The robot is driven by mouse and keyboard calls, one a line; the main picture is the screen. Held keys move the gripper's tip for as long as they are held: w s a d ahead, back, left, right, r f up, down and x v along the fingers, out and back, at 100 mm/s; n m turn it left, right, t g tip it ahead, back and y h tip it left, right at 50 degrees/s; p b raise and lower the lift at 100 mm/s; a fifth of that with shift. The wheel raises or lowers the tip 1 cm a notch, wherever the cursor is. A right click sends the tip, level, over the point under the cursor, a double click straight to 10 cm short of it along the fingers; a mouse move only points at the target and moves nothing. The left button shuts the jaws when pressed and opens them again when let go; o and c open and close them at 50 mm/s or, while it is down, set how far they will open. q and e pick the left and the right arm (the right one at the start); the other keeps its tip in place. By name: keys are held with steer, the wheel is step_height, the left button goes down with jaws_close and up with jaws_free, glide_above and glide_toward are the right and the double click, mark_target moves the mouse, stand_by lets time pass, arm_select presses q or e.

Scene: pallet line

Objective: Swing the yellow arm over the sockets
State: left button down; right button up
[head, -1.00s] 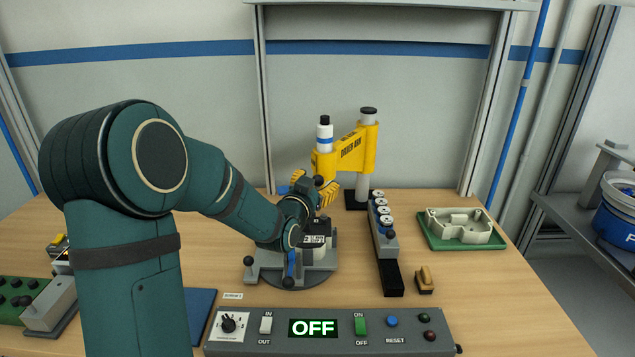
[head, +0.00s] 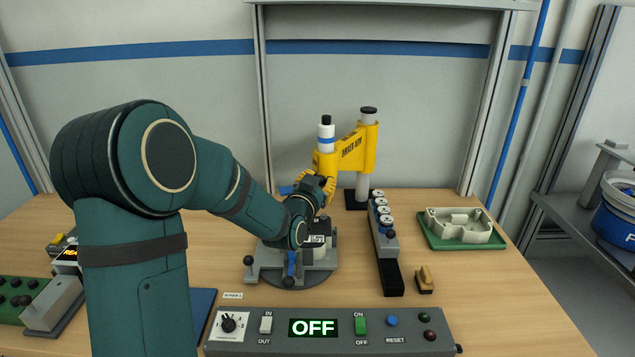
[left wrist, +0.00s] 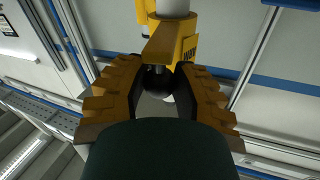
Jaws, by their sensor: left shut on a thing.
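The yellow arm (head: 351,153) is hinged on a grey post with a black cap and reaches left, carrying a white cylinder with a blue band (head: 326,138) at its free end. My left gripper (head: 322,186) is just below that end. In the left wrist view, its fingers (left wrist: 157,90) are closed around a dark round knob (left wrist: 156,78) beneath the yellow arm (left wrist: 172,42). Below my gripper is a grey fixture (head: 318,262) on a dark round base, partly hidden by my arm. I cannot tell which parts are the sockets. My right gripper is not in view.
A narrow rack with several silver round pieces (head: 382,208) stands right of the fixture. A green tray with a pale casting (head: 470,244) lies further right. A control panel reading OFF (head: 285,344) spans the front. A small brush (head: 425,279) lies near the rack.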

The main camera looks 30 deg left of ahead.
arm_select(q)
steer(key=shift+d, duration=0.55)
steer(key=w+d+n+g+y+p, duration=0.3)
steer(key=w+d+n+y, duration=0.1)
steer(key=d, duration=0.6)
steer(key=w+d+n+g+y+p, duration=0.3)
steer(key=w+d+y, duration=0.3)
steer(key=d, duration=0.4)
steer(key=shift+d+n+y+p, duration=0.2)
steer(key=shift+n+y+p, duration=0.1)
steer(key=shift+n, duration=0.2)
steer(key=shift+w+d+r, duration=0.1)
steer(key=c, duration=0.7)
jaws_free()
steer(key=shift+c, duration=0.2)
steer(key=shift+o, duration=0.3)
steer(key=shift+w+d, duration=0.15)
steer(key=shift+w, duration=0.05)
steer(key=shift+s, duration=0.1)
